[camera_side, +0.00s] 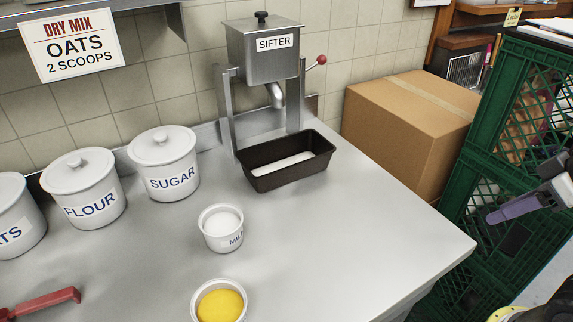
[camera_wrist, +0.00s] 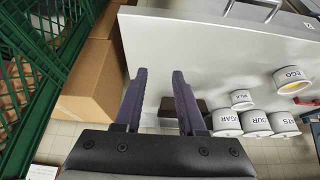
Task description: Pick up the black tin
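The black tin (camera_side: 262,179), a rectangular loaf tin with some white stuff inside, stands upright on the grey worktop under the sifter's spout. In the wrist view the tin (camera_wrist: 166,104) is far beyond my fingers and partly hidden behind the right one. My gripper (camera_wrist: 159,75) has two purple fingers standing apart with nothing between them. In the side view my gripper (camera_side: 493,216) is at the right edge, off the worktop's right side and in front of the green crates, well apart from the tin.
The metal sifter (camera_side: 262,60) stands right behind the tin. A cardboard box (camera_side: 405,125) is to its right, with green crates (camera_side: 520,110) beyond. Sugar (camera_side: 163,165) and flour (camera_side: 84,190) canisters and a milk cup (camera_side: 221,228) stand to the left. The worktop's right front (camera_side: 400,225) is clear.

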